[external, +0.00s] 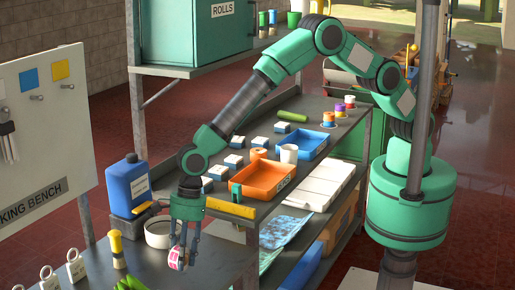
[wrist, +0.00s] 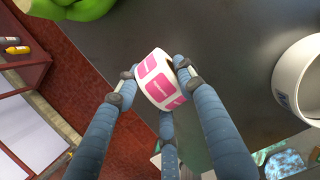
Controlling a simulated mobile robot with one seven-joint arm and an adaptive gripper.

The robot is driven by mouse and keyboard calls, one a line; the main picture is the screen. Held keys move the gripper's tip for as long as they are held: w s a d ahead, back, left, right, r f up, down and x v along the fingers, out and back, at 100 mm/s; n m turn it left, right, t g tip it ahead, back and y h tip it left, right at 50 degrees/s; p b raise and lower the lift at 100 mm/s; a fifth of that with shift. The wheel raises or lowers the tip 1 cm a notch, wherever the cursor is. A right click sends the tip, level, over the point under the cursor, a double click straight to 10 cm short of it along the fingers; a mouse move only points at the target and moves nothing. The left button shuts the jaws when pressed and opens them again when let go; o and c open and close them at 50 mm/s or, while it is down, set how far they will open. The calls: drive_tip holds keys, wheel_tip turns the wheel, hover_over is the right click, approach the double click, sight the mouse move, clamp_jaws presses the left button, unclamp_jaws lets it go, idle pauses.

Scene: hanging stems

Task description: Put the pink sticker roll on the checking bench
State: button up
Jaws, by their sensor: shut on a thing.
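The pink sticker roll (external: 175,258) is white with pink labels. My gripper (external: 181,250) is shut on it, and the roll sits between the fingertips. The wrist view shows the roll (wrist: 160,80) pinched by the fingers of my gripper (wrist: 155,84). Beneath is a dark grey bench top (external: 215,262); its sign at the left is cut off and reads "KING BENCH". The roll is over this bench, low near its surface. I cannot tell whether it touches.
A white ring (external: 158,233) stands beside my gripper, with a blue jug (external: 130,187) behind. A yellow-topped stamp (external: 117,248), padlock-like tags (external: 75,265) and a green item (external: 130,283) lie left. Bench space right of the roll is clear.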

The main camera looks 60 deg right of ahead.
drive_tip(key=shift+f+b, duration=0.35)
drive_tip(key=shift+f, duration=1.4)
drive_tip(key=shift+f, duration=0.1)
drive_tip(key=o, duration=1.2)
drive_tip(key=p+v, duration=0.1)
drive_tip(key=v, duration=1.1)
